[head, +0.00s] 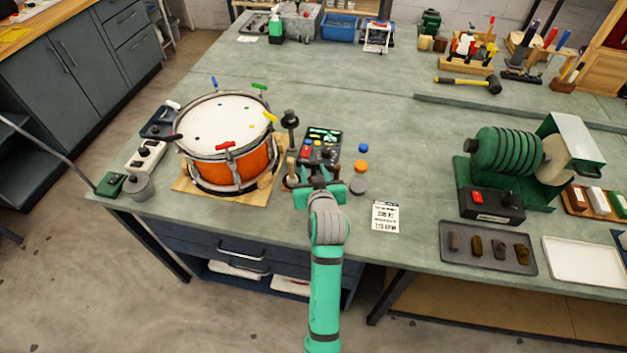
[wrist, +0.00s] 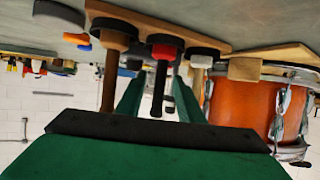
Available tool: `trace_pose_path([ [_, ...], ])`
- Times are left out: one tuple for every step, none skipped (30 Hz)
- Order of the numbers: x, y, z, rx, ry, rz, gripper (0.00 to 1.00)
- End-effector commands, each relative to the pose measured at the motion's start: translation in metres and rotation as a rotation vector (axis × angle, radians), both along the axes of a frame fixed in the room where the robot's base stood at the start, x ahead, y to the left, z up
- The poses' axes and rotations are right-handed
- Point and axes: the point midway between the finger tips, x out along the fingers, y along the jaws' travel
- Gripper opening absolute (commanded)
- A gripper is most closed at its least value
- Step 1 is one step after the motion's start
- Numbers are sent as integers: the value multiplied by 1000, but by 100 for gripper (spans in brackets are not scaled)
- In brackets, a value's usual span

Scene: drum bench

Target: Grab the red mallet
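The red mallet (wrist: 162,72) shows in the wrist view, which looks upside down. It stands in a black round holder on a wooden base (wrist: 240,50), its black end pointing away from the base. My gripper (wrist: 157,92) is open, with one green finger on each side of the mallet in the picture. I cannot tell whether the mallet lies between the fingers in depth. A brown mallet (wrist: 112,65) and a pale one (wrist: 199,70) stand on either side of it. In the head view my gripper (head: 318,185) is low beside the drum, and I cannot make out the red mallet.
The orange drum (head: 227,165) is close to the left of my gripper.

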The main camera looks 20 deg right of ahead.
Motion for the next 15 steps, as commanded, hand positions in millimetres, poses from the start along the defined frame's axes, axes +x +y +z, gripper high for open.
trace_pose_path([
  [0,0,0,0,0,0,34],
  [0,0,0,0,0,0,34],
  [0,0,0,0,0,0,32],
  [0,0,0,0,0,0,24],
  [0,0,0,0,0,0,17],
  [0,0,0,0,0,0,8],
  [0,0,0,0,0,0,1],
  [0,0,0,0,0,0,0],
  [0,0,0,0,0,0,0],
  [-1,0,0,0,1,0,0],
  [0,0,0,0,0,0,0],
  [-1,0,0,0,0,0,0],
  [0,0,0,0,0,0,0],
  [-1,0,0,0,0,0,0],
  [-1,0,0,0,0,0,0],
])
